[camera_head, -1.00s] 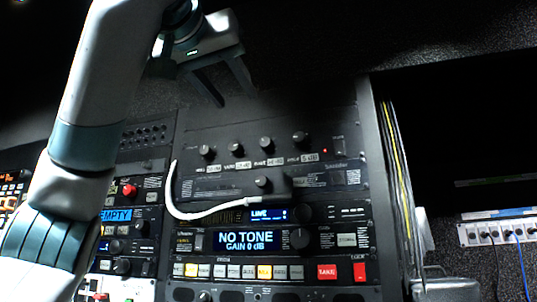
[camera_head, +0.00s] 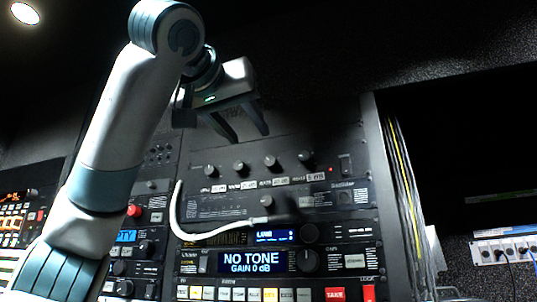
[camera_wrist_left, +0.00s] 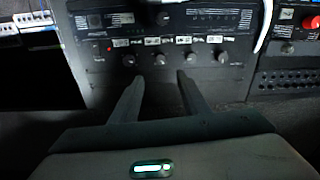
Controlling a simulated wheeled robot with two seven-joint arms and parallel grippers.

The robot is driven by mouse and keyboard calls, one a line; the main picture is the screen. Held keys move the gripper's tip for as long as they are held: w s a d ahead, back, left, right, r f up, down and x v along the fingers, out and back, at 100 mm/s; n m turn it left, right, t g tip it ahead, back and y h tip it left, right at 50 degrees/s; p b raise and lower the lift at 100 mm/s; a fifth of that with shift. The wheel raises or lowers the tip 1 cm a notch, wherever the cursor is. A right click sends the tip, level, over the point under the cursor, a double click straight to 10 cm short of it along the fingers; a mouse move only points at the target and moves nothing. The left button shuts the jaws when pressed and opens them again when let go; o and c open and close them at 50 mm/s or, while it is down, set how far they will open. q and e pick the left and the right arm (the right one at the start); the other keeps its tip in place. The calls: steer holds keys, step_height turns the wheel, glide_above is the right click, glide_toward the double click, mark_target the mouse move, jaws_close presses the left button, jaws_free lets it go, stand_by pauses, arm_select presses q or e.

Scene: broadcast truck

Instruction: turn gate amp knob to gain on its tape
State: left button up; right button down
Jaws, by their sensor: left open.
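A dark rack panel has a row of small knobs, with pale tape strips below them in the head view. The knobs are the first (camera_head: 210,171), second (camera_head: 239,166), third (camera_head: 270,161) and fourth (camera_head: 304,156). The tape lettering is too small to read surely, so I cannot tell which is the gate knob or where its pointer stands. My left gripper (camera_head: 248,137) is open and empty, just above the middle knobs. In the left wrist view, the row appears inverted, and the gripper (camera_wrist_left: 160,78) points at it, apart from the knobs. My right gripper is not in view.
A white cable (camera_head: 178,218) loops below the knob row to a dark plug. Below it are a display reading NO TONE, GAIN 0 dB (camera_head: 250,262), and a row of buttons with a red TAKE button (camera_head: 335,294). A socket strip (camera_head: 505,250) is at right.

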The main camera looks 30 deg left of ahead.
mark_target(270, 161)
arm_select(q)
steer(key=p+x, duration=0.7)
steer(key=x, duration=0.6)
steer(key=shift+s+a+r, duration=0.1)
steer(key=shift+r, duration=0.05)
steer(key=shift+p+x, duration=0.3)
steer(key=shift+x, duration=0.55)
jaws_close()
